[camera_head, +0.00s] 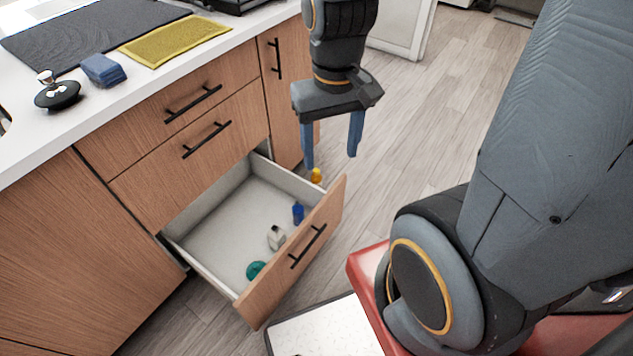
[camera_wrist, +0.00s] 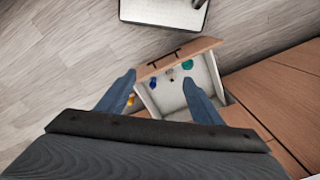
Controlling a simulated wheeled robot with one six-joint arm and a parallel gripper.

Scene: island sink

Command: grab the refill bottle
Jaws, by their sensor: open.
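An open drawer (camera_head: 215,205) holds a small blue bottle-like item (camera_head: 298,212), a pale grey-white container (camera_head: 276,237) and a teal round item (camera_head: 255,270). A small yellow bottle-like item (camera_head: 316,175) shows just past the drawer's far right corner; it appears outside the drawer in the wrist view (camera_wrist: 130,99). Which one is the refill bottle I cannot tell for sure. My gripper (camera_head: 330,160) is open and empty, pointing down, well above the drawer's far end. In the wrist view, the teal item (camera_wrist: 187,64) and pale container (camera_wrist: 168,73) show between or near the fingers.
The drawer front (camera_head: 300,245) sticks out from the wooden cabinet (camera_head: 75,240). On the counter are a blue sponge (camera_head: 103,70), a black-and-silver stopper (camera_head: 57,92), a yellow mat (camera_head: 175,40) and a dark mat (camera_head: 85,30). Open floor (camera_head: 430,120) lies right of the drawer.

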